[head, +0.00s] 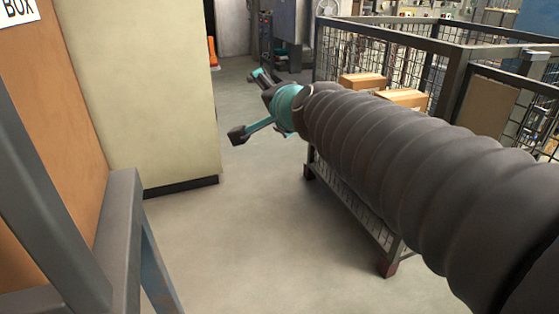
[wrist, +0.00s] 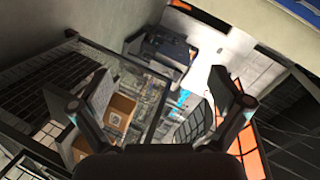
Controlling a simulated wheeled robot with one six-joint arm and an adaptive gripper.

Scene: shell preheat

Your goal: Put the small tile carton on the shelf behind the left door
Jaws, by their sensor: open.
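My gripper (head: 250,105) is open and empty, held in the air left of a wire-mesh cage. Its two spread fingers also show in the wrist view (wrist: 165,95). Two brown cartons, a rear one (head: 362,81) and a nearer one (head: 405,97), sit in the cage; my arm partly covers the nearer one. In the wrist view a carton with a pale label (wrist: 121,110) shows beside the left finger. I cannot tell whether either is the small tile carton. No shelf behind a left door can be made out.
The mesh cage (head: 385,36) has a dark metal frame and stands on the right. A cream cabinet or wall block (head: 150,90) and a brown panel (head: 50,110) with a grey frame bound the left. The grey floor (head: 245,225) between is clear.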

